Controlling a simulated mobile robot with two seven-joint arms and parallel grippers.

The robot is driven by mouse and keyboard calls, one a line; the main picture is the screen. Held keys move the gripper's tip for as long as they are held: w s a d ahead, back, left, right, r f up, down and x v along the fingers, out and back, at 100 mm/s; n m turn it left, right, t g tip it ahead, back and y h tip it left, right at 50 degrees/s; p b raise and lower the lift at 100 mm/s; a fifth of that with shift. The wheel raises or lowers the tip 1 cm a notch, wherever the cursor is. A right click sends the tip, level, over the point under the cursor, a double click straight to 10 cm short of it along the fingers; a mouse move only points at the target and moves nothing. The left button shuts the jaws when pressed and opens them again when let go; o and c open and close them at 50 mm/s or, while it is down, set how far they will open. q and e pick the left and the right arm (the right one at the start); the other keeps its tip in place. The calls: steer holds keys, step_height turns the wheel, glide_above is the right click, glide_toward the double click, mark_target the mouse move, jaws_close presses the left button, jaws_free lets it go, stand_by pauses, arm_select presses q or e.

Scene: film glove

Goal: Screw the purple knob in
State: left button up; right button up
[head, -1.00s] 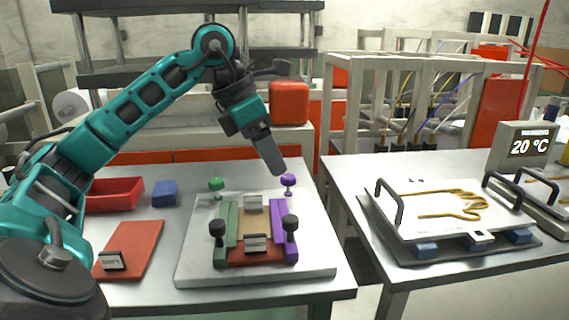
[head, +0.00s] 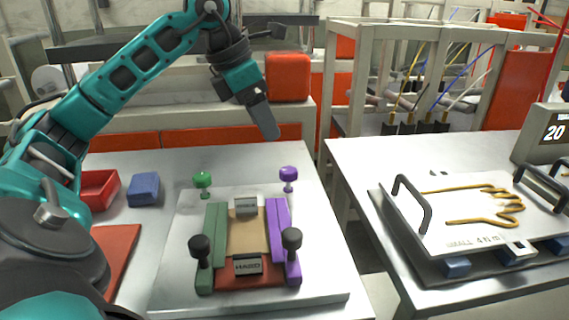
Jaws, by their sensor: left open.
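The purple knob (head: 288,174) stands upright on a thin stem at the back right of the white plate (head: 175,270), behind the purple bar (head: 279,240). My left gripper (head: 270,134) is above and behind the purple knob, pointing down, apart from it and empty. Its fingers overlap in this view. A green knob (head: 202,179) stands at the back left, behind the green bar (head: 215,235). Black knobs stand at the front ends of the green bar (head: 200,248) and the purple bar (head: 291,241). My right gripper is not in view.
A red tray (head: 98,190) and a blue block (head: 144,188) lie on the left of the table. A second table at the right holds a plate with a hand-shaped wire (head: 490,205) and an upright black handle (head: 412,200). A gap separates the tables.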

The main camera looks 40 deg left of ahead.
mark_target(287, 170)
arm_select(q)
steer(key=b+x, duration=0.2)
steer(key=x, duration=0.9)
steer(key=shift+f, duration=0.2)
steer(key=shift+c, duration=0.2)
steer(key=c, duration=1)
